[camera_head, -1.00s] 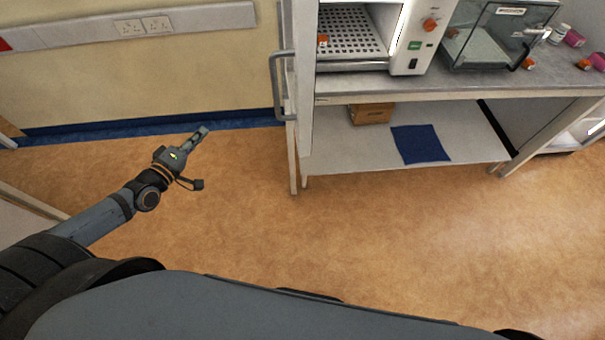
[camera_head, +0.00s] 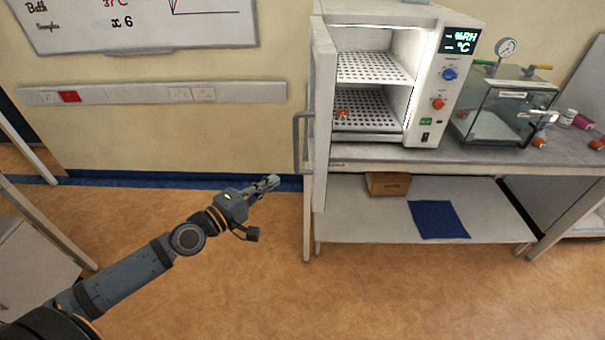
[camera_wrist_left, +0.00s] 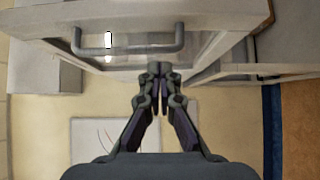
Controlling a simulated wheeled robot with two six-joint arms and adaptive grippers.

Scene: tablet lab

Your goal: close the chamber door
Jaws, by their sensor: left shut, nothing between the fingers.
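The chamber (camera_head: 425,90) stands on the bench with its perforated shelves showing inside. Its white door (camera_head: 322,110) stands open, swung out at the left side, and carries a grey bar handle (camera_head: 298,142). The handle also shows in the left wrist view (camera_wrist_left: 128,48), across the top of the picture. My left gripper (camera_head: 272,182) is shut and empty, below and to the left of the handle, apart from it. In the left wrist view its fingertips (camera_wrist_left: 159,70) meet near the handle's right end. My right gripper is not in view.
A small orange-capped bottle (camera_head: 343,114) is on the lower chamber shelf. A glass box (camera_head: 500,110) with a gauge stands to the right on the bench (camera_head: 470,158). A cardboard box (camera_head: 388,184) and blue cloth (camera_head: 438,220) lie on the undershelf. The floor in front is clear.

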